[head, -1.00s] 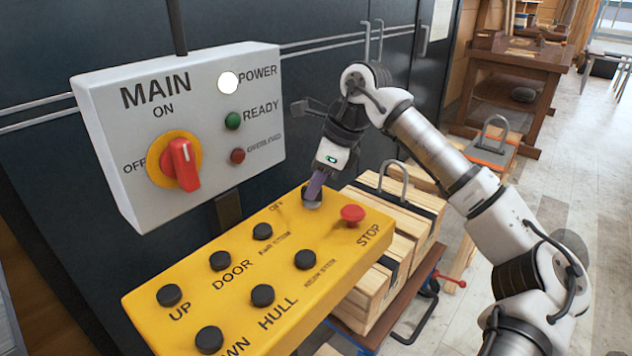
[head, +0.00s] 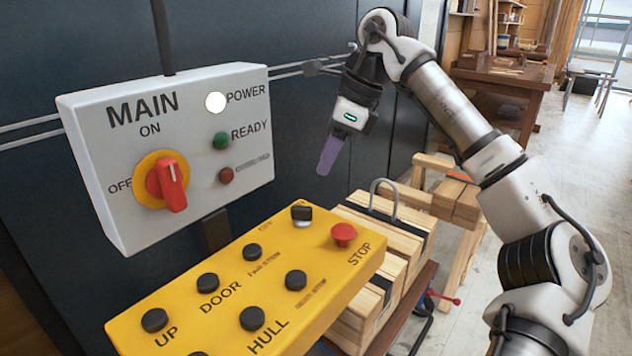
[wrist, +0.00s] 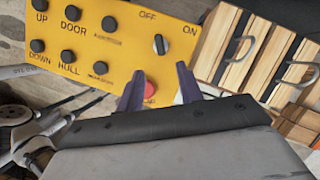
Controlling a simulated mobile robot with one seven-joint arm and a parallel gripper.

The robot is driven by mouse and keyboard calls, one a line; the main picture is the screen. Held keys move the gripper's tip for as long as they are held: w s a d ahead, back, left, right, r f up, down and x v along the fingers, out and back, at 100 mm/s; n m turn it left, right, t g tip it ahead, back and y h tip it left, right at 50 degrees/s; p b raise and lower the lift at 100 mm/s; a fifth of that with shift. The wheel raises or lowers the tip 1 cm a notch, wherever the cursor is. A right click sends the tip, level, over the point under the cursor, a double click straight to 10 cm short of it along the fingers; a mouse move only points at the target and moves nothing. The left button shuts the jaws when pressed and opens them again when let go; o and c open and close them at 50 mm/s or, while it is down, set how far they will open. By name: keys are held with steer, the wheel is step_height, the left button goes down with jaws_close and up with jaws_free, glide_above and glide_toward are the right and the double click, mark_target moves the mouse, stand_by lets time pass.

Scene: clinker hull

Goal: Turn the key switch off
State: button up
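The key switch (head: 302,214) is a black handle on a silver base at the far end of the yellow control box (head: 225,290). It also shows in the wrist view (wrist: 160,45), between the OFF and ON labels, its handle roughly upright in the picture. I cannot tell for sure which label it points to. My gripper (head: 325,170) is raised above and behind the key, apart from it. In the wrist view the two purple fingers (wrist: 158,88) stand apart with nothing gripped between them.
A red STOP button (head: 343,234) sits close to the key, and several black buttons line the box. A white MAIN panel (head: 190,215) with a red rotary switch (head: 172,187) stands behind. Timber blocks (head: 395,240) lie to the right.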

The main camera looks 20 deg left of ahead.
steer(key=shift+v, duration=1.45)
